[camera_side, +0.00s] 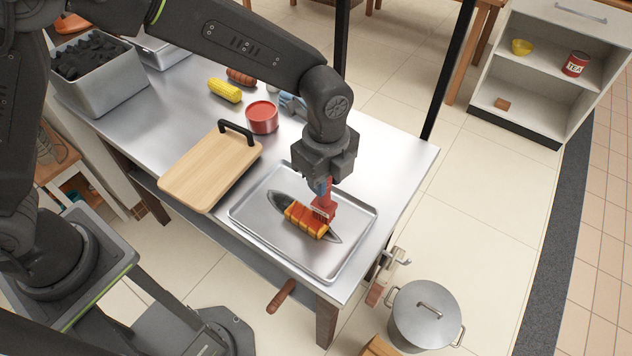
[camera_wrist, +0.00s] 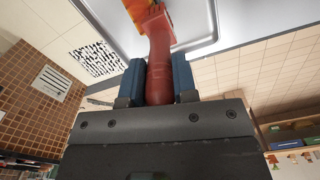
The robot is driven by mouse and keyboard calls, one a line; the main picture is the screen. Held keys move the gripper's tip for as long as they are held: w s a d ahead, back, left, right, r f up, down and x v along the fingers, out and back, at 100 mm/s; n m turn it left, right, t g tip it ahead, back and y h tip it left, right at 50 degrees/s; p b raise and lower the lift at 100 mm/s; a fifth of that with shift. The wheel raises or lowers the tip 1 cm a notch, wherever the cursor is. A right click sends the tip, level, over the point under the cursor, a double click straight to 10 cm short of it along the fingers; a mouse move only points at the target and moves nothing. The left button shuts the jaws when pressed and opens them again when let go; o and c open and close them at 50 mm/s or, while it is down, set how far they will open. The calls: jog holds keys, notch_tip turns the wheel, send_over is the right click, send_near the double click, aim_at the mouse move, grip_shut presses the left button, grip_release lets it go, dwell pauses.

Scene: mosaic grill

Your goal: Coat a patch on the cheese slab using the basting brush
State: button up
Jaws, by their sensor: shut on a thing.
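My gripper (camera_side: 324,184) points down over a metal tray (camera_side: 252,213) near the table's front right. It is shut on the red basting brush (camera_side: 325,205). In the wrist view its two blue fingers (camera_wrist: 158,82) flank the red handle (camera_wrist: 159,60). The brush head is low at the upper right end of an orange-yellow slab (camera_side: 303,220), apparently the cheese, with reddish areas on it. The slab lies over a dark, pointed, fish-like shape (camera_side: 277,199). The bristle tips are hard to see, and I cannot tell whether they touch. The slab (camera_wrist: 106,7) shows partly in the wrist view.
A wooden board with a black handle (camera_side: 205,172) lies left of the tray. A red pot or tin (camera_side: 262,118), corn (camera_side: 225,90) and a sausage-like item (camera_side: 241,76) stand farther back. A steel pot (camera_side: 425,315) is beyond the table. Bare table lies right of the tray.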

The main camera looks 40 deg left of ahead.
jog(key=s+r, duration=0.4)
jog(key=r, duration=0.4)
jog(key=shift+a, duration=0.15)
dwell(0.5)
dwell(0.4)
